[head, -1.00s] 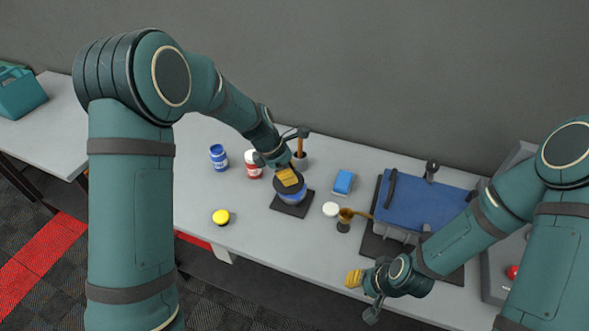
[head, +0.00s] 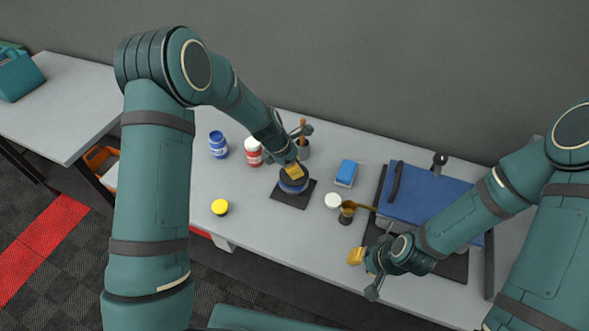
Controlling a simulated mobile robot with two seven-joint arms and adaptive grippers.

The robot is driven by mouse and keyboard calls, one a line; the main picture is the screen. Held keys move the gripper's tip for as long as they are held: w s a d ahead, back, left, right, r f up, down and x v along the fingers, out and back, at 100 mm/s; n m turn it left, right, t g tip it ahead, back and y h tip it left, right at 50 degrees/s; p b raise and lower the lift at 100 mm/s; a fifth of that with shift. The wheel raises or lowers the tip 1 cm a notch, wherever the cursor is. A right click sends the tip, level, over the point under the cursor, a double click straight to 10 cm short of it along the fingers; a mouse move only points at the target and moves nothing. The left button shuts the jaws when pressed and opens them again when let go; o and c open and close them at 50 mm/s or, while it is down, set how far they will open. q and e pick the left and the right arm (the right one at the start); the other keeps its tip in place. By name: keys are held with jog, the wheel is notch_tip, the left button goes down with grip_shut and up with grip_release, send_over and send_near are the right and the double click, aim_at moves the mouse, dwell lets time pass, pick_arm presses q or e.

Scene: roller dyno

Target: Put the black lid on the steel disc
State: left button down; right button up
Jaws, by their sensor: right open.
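A round black lid (head: 287,181) lies at my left gripper (head: 293,172), over a round blue-sided object (head: 294,189) on a dark square pad (head: 282,199). The gripper's yellow fingertips are at the lid's top; whether they grip it is too small to tell. I cannot make out a steel disc; the lid, gripper and blue-sided object cover the pad's middle. My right gripper (head: 362,268) is open and empty near the table's front edge, to the right of the pad and nearer the front.
A blue jar (head: 218,145), a red-and-white jar (head: 253,152) and a yellow-topped tub (head: 220,207) stand left of the pad. A blue block (head: 346,173), white round piece (head: 332,200), brass pot (head: 347,214) and blue-topped case (head: 425,194) are right. The front-left table is clear.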

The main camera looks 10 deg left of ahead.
pick_arm(q)
jog(key=shift+f, duration=0.75)
pick_arm(e)
jog(key=shift+f, duration=0.1)
pick_arm(q)
jog(key=c, duration=0.9)
grip_release()
jog(key=shift+f, duration=0.15)
jog(key=shift+o, duration=0.2)
